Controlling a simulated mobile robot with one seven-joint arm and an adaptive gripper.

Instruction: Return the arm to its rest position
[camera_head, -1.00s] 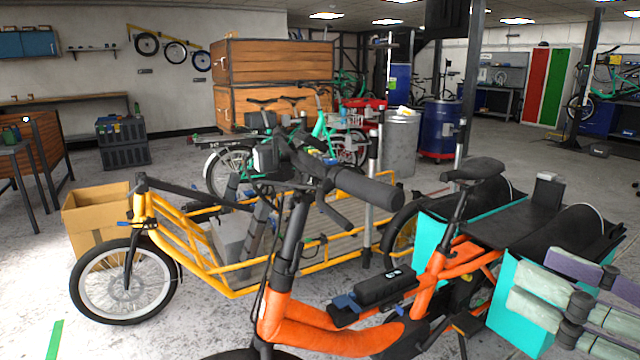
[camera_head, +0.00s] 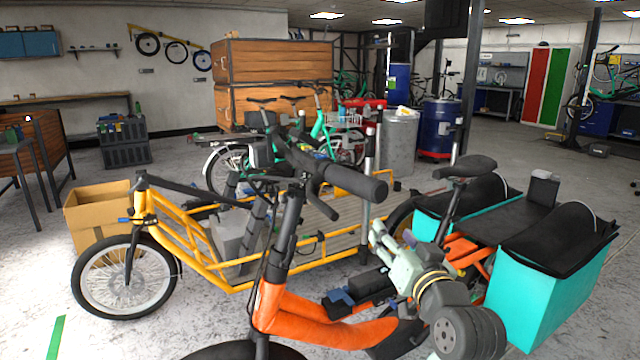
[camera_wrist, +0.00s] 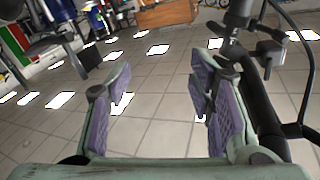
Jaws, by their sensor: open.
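My gripper (camera_head: 388,240) shows in the head view above the frame of the orange cargo bike (camera_head: 320,315), with my wrist and arm at the lower right. In the wrist view my gripper (camera_wrist: 155,105) has its two purple-padded fingers wide apart with nothing between them. The bike's black handlebar and stem stand just left of the gripper in the head view. In the wrist view a dark bar (camera_wrist: 262,100) runs close beside the right finger; I cannot tell whether they touch.
The orange bike carries turquoise panniers (camera_head: 545,285) at the right. A yellow cargo bike (camera_head: 215,265) stands behind it, with a cardboard box (camera_head: 95,215) at its left. Open concrete floor (camera_head: 40,270) lies at the left.

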